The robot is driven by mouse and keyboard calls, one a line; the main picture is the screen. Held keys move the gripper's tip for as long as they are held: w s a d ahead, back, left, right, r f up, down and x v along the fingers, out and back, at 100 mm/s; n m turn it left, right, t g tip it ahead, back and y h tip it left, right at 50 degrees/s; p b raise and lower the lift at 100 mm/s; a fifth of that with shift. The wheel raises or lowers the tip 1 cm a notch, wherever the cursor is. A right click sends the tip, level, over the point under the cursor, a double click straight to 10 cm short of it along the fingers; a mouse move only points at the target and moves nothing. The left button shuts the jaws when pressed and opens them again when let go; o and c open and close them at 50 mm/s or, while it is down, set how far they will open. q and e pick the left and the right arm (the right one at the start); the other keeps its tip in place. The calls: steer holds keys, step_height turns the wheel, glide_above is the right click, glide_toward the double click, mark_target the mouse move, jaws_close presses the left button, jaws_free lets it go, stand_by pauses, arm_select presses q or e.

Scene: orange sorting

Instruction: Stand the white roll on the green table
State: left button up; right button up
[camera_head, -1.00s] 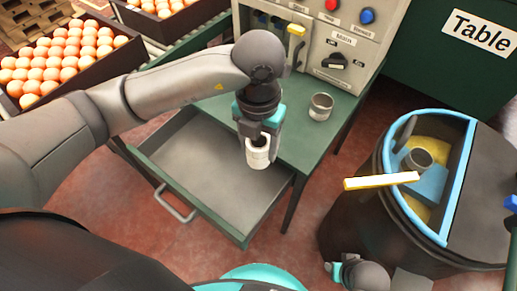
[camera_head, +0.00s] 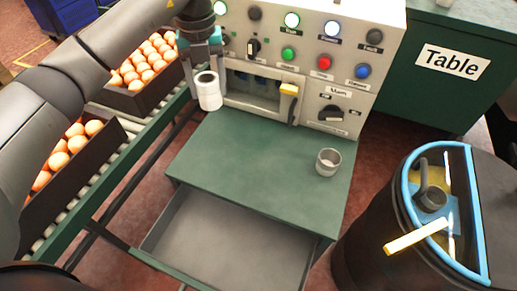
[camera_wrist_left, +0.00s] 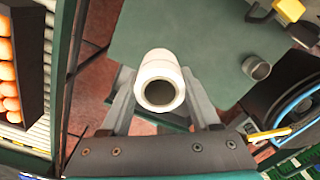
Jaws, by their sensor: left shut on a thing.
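The white roll (camera_head: 208,91) is held upright by my left gripper (camera_head: 203,68), which is shut on it. The roll hangs above the back left part of the green table (camera_head: 250,165), in front of the control panel. In the left wrist view the roll (camera_wrist_left: 160,80) sits between the two fingers, with its hollow end toward the camera and the green table (camera_wrist_left: 205,40) beyond. My right gripper is not clearly in view.
A metal cup (camera_head: 328,162) stands on the table's right side. An open drawer (camera_head: 225,245) juts out below the table front. A control panel (camera_head: 300,75) with buttons closes the back. Crates of oranges (camera_head: 140,80) stand left on a conveyor. A black barrel (camera_head: 375,235) is at right. The table's middle is clear.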

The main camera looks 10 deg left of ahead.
arm_select(q)
steer(key=shift+w+a+r, duration=0.2)
steer(key=shift+w+a, duration=0.1)
steer(key=shift+a, duration=0.05)
steer(key=shift+f, duration=0.3)
step_height(320, 180, down, 15)
steer(key=b, duration=0.5)
steer(key=shift+r, duration=0.15)
steer(key=shift+f+b, duration=1)
steer(key=shift+f, duration=1.25)
arm_select(e)
steer(key=w+a+r, duration=0.1)
steer(key=w+r, duration=0.2)
steer(key=r, duration=0.3)
steer(key=w+a+r+t, duration=0.1)
steer(key=w+a+r, duration=0.1)
steer(key=r, duration=0.4)
steer(key=shift+w+a+r+y, duration=0.3)
steer(key=shift+w+r, duration=0.05)
steer(key=shift+w, duration=0.45)
arm_select(q)
steer(key=shift+f, duration=0.15)
steer(key=o, duration=1.3)
steer(key=shift+o, duration=0.2)
arm_select(e)
steer(key=shift+r, duration=0.15)
